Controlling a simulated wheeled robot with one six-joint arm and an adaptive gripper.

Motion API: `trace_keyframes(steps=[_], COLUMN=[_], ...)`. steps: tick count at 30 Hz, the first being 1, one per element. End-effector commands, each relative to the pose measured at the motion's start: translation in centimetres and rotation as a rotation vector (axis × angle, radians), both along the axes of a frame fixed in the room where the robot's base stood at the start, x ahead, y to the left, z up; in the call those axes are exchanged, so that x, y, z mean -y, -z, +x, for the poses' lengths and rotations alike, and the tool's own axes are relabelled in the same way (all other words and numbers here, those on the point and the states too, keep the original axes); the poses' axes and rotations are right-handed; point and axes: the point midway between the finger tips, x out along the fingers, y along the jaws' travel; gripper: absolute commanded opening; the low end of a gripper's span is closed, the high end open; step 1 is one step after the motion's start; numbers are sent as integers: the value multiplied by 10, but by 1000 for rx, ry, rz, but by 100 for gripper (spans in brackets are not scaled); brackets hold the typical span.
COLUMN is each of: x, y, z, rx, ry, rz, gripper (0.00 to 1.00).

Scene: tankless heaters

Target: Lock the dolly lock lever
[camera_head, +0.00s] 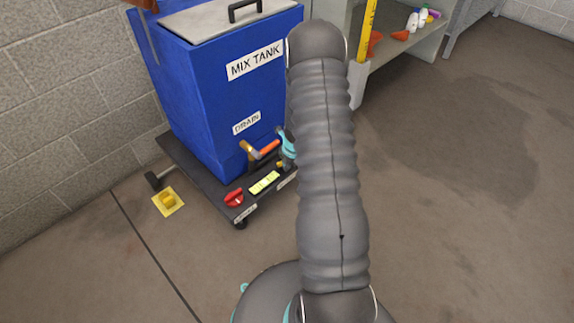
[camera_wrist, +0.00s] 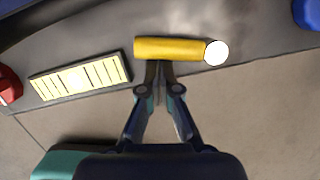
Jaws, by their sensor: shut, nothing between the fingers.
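A black dolly (camera_head: 194,172) carries the blue mix tank; its deck also shows in the wrist view (camera_wrist: 85,40). A yellow bar with a white round end (camera_wrist: 168,49) lies along the deck in the wrist view; I cannot tell for sure whether it is the lock lever. My gripper (camera_wrist: 157,70) is shut and empty, its fingertips at the bar's lower edge; contact is unclear. In the head view, my gripper (camera_head: 287,147) is mostly hidden behind my arm. A red knob-like part (camera_head: 234,197) sits at the dolly's front corner, and in the wrist view (camera_wrist: 8,86).
A pale striped plate (camera_head: 264,183) lies between the red part and my gripper. An orange-handled drain valve (camera_head: 266,148) juts from the blue tank (camera_head: 205,90) close by. A shelf (camera_head: 405,45) stands behind; the right floor is clear.

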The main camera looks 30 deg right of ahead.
Motion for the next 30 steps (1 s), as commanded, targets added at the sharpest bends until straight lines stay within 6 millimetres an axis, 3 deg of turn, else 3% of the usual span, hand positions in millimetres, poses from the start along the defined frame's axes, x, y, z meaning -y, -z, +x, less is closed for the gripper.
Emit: trace_keyframes(steps=[8, 21, 30], x=[1, 3, 3], y=[-21, -95, -116], z=[-3, -24, -30], rx=[4, 3, 0], ry=[0, 1, 1], rz=[-2, -1, 0], gripper=[0, 0, 0])
